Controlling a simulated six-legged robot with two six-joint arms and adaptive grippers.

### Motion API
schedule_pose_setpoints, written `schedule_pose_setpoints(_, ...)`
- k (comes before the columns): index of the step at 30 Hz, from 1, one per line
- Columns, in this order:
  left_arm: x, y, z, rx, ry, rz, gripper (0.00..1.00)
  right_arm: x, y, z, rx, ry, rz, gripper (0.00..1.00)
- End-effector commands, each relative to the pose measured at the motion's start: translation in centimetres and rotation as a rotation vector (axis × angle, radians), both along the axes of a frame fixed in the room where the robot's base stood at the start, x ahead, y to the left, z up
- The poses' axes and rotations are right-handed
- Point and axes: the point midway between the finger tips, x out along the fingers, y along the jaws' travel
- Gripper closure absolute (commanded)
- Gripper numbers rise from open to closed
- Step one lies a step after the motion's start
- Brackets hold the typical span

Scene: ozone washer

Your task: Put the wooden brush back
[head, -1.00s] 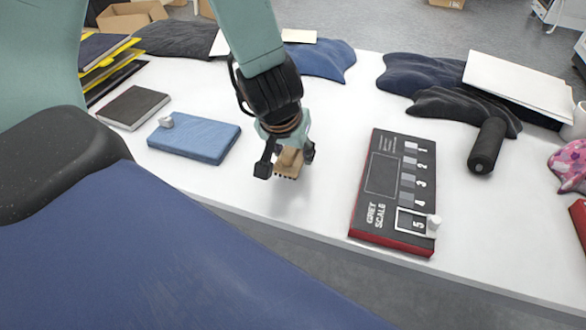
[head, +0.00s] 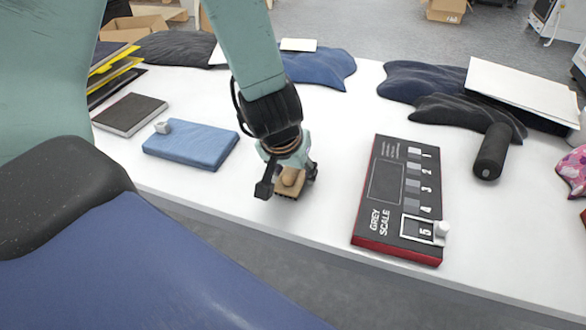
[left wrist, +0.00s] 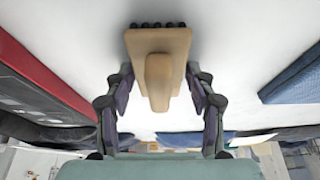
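The wooden brush (head: 291,181) is a small tan block with a rounded handle on top and dark bristles below. It is between the fingers of my left gripper (head: 288,182), low over the white table near its front edge. I cannot tell whether the bristles touch the table. In the left wrist view the brush (left wrist: 158,70) has its handle towards the camera, and the fingers (left wrist: 158,80) close against the two sides of its block. My right gripper is not in view.
Left of the brush lie a blue pad (head: 192,146) with a small knob and a dark book (head: 130,114). To the right lies the grey scale board (head: 398,195). White table is clear around the brush.

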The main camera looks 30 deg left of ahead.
Motion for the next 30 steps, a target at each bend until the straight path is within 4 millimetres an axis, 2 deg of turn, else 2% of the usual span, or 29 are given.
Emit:
schedule_pose_setpoints(1,0.0,0.0,0.0,0.000,0.000,0.000,0.38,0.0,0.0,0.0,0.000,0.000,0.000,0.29)
schedule_pose_setpoints(4,0.0,0.0,0.0,0.000,0.000,0.000,0.29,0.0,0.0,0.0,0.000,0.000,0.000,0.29)
schedule_pose_setpoints(16,0.0,0.0,0.6,0.000,-0.001,0.000,0.29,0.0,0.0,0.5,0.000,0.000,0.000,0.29)
schedule_pose_setpoints(30,-2.6,-0.6,7.4,0.001,-0.002,-0.001,0.29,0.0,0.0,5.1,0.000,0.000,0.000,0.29)
